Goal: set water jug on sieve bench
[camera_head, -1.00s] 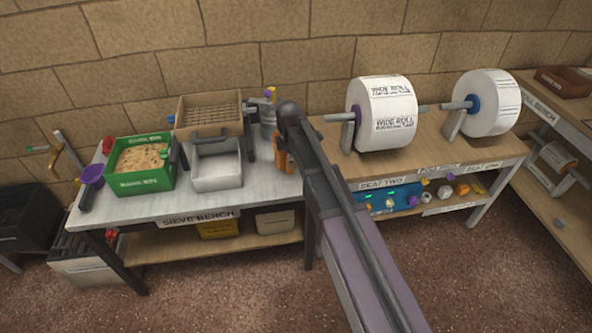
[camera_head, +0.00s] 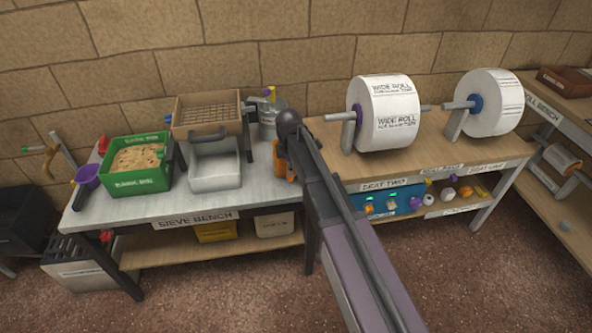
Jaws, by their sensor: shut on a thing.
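The grey metal water jug (camera_head: 270,124) shows at the right back of the sieve bench (camera_head: 254,190), partly covered by my wrist. My gripper (camera_head: 283,145) is mostly hidden behind the dark end of my arm, close against the jug's right side, and is shut on it. The exact grip is hidden. Whether the jug's base touches the bench top or hangs just above it, I cannot tell. The bench has a pale grey top and a front label.
A green tub (camera_head: 137,181) of pulp, a white basin (camera_head: 215,174) and a wooden sieve box (camera_head: 207,99) fill the bench's back and middle. An orange item (camera_head: 284,168) shows beside my arm. The bench's front strip is clear. Wide paper rolls (camera_head: 384,116) stand to the right.

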